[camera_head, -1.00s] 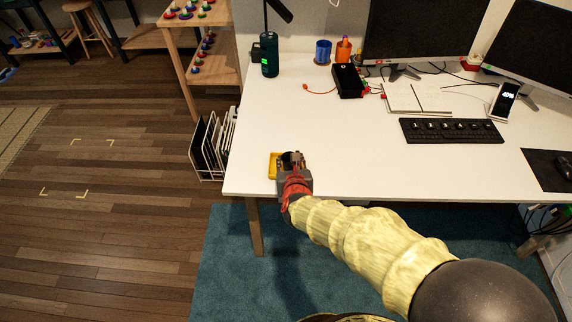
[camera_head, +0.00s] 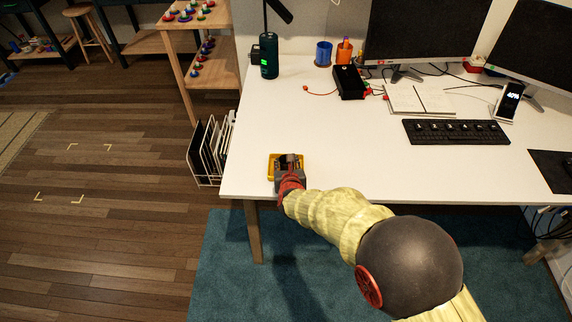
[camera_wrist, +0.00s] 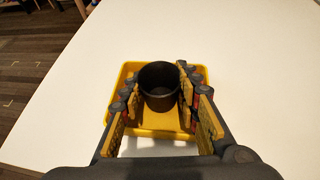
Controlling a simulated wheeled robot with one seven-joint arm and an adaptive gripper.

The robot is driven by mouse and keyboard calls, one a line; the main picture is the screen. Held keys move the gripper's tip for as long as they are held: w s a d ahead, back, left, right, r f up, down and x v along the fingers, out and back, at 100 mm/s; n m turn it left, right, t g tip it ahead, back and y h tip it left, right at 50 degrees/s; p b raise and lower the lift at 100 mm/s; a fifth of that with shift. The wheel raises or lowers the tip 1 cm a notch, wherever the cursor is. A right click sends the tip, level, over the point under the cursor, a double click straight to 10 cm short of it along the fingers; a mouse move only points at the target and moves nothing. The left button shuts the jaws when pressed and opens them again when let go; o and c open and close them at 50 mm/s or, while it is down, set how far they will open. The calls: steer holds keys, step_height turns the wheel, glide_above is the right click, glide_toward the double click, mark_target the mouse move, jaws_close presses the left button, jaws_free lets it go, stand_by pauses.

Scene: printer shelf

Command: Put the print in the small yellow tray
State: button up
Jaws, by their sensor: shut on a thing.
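The print is a small dark, round, hollow cup (camera_wrist: 158,84), seen from above in the wrist view between my fingers. My gripper (camera_head: 289,164) is shut on it, with one finger on each side. The small yellow tray (camera_wrist: 150,133) lies on the white desk around and below the cup in the wrist view. In the head view the tray (camera_head: 272,160) is near the desk's front left corner, partly hidden by my gripper. The cup is upright within the tray's outline. I cannot tell whether it touches the tray floor.
The white desk (camera_head: 340,135) is clear around the tray. A keyboard (camera_head: 455,132), a black box (camera_head: 348,82), a dark green bottle (camera_head: 269,55) and monitors (camera_head: 425,30) stand farther back. A wire rack (camera_head: 207,165) stands on the floor beside the desk's left edge.

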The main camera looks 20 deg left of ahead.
stand_by(0.3)
steer(key=o, duration=0.9)
steer(key=shift+c, duration=0.2)
steer(key=shift+s+d+r, duration=0.1)
steer(key=shift+s+r, duration=0.15)
steer(key=shift+r, duration=0.1)
steer(key=p+v, duration=0.3)
steer(key=v, duration=0.7)
steer(key=shift+s+d+r+p, duration=0.2)
steer(key=shift+s+r+p, duration=0.1)
steer(key=shift+s, duration=0.3)
